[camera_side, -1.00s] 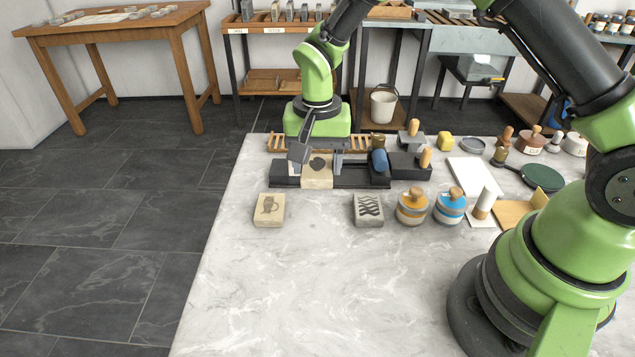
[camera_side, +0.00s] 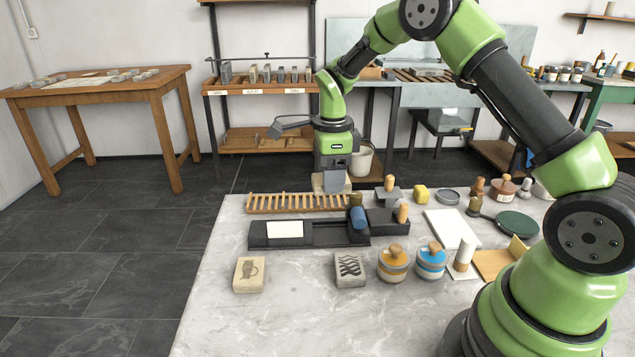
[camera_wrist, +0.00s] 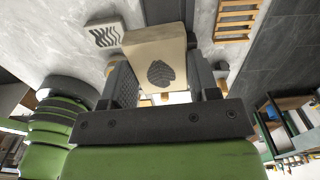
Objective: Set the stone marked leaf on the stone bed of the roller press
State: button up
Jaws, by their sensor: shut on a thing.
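My gripper (camera_side: 334,165) is shut on the leaf stone (camera_side: 331,183), a tan block. It is held beyond the roller press, by the right end of the slatted wooden rack. In the wrist view the stone (camera_wrist: 155,48) sits between both fingers (camera_wrist: 163,85), its dark leaf mark showing. No stone shows on the bed. The stone's exact height above the table is hard to tell.
A slatted wooden rack (camera_side: 285,203) lies behind the press. In front stand a mug-marked stone (camera_side: 249,274) and a wavy-marked stone (camera_side: 349,269). Orange (camera_side: 392,264) and blue (camera_side: 430,262) jars stand to their right. The near marble tabletop is clear.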

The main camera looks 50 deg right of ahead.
send_over(331, 236)
notch_tip(331, 236, down, 4)
jog(key=f, duration=0.1)
jog(key=shift+m, duration=0.3)
jog(key=shift+f, duration=3.3)
jog(key=shift+f, duration=0.15)
jog(key=o, duration=1)
jog(key=shift+c, duration=0.2)
jog(key=shift+c, duration=1.4)
jog(key=shift+r, duration=3)
